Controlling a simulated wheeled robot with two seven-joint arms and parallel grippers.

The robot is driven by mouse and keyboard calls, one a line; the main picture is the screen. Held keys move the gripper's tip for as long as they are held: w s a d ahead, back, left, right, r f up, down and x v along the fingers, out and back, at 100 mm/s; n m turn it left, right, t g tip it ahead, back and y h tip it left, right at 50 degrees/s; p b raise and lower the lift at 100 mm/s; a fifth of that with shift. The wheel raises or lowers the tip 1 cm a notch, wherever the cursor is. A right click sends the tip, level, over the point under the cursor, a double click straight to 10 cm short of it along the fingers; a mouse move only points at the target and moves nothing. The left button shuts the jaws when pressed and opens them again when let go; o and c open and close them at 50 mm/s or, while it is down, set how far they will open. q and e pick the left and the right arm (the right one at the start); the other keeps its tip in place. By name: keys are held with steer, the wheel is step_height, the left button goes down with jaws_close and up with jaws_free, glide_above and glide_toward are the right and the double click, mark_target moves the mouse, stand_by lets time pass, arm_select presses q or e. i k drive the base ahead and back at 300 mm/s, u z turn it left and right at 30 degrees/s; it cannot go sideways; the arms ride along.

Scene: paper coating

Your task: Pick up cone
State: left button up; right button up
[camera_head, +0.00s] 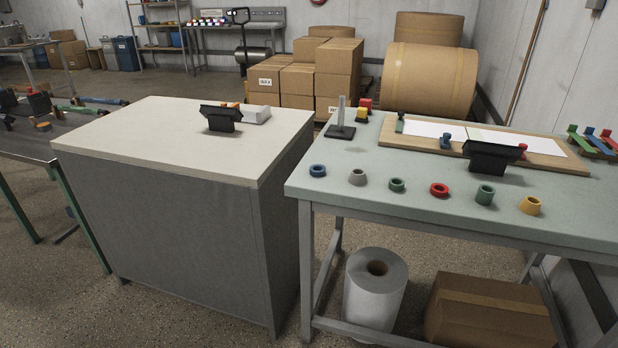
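Several small hollow round pieces stand in a row along the front of the green-topped table. From left to right they are a blue one (317,171), a grey one (357,178), a green one (397,186), a red one (439,190), a taller green one (484,195) and a yellow one (530,206). The grey, taller green and yellow ones look tapered like cut-off cones; the blue and red ones look more like low rings. I cannot tell which one is the cone. Neither of my grippers shows in the head view.
The green-topped table (340,192) also bears an upright post on a dark base (341,132), a wooden board with white sheets (400,147) and a black stand-like object (488,158). A cabinet (130,135) stands left, its top mostly clear. A paper roll (373,295) stands underneath the table.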

mark_target(357, 176)
steer(key=u, duration=0.3)
steer(key=i, duration=0.85)
steer(key=z, duration=0.15)
